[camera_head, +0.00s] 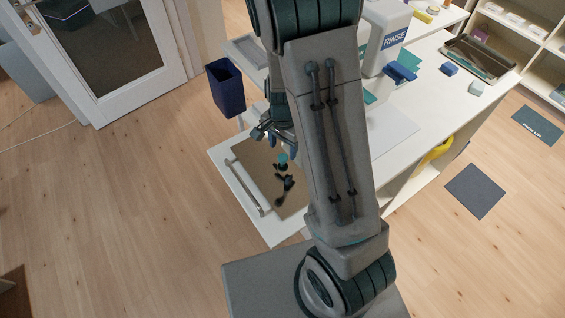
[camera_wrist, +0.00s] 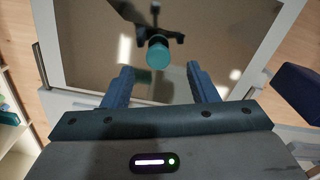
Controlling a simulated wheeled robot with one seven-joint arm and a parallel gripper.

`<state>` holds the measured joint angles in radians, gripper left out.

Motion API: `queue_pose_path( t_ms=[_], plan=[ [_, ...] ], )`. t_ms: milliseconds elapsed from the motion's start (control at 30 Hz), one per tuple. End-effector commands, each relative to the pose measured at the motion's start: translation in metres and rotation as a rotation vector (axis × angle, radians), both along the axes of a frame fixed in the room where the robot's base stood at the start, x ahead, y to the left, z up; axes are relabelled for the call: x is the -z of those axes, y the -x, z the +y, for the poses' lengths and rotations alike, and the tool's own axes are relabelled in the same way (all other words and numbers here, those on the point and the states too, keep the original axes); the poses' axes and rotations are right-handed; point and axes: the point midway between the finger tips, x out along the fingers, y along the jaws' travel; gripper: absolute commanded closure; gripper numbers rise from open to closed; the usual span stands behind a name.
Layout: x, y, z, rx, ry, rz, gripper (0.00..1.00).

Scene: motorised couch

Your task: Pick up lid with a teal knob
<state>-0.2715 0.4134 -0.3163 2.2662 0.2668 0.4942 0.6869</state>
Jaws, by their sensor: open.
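The teal knob (camera_head: 282,159) of the lid stands up from a flat brown panel (camera_head: 252,172) set in a white surround with a bar handle. I cannot tell the lid's outline from the panel. In the head view my gripper (camera_head: 273,137) is above the panel, close to the knob and partly hidden by my arm.
The white bench (camera_head: 420,88) right of my arm holds a "RINSE" unit (camera_head: 391,42), blue blocks and a tray (camera_head: 482,57). A navy bin (camera_head: 225,86) stands behind the panel on the left.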

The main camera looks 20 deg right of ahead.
Motion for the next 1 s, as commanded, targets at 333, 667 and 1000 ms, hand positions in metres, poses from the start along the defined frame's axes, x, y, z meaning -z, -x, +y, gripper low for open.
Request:
queue_pose_path(
  t_ms=[333,667,1000],
  plan=[
    [0.036,0.004,0.001,0.001,0.0,0.002,0.47],
    [0.037,0.004,0.001,0.0,0.001,0.001,0.69],
    [0.037,0.004,0.001,-0.001,0.0,0.0,1.0]
  ],
)
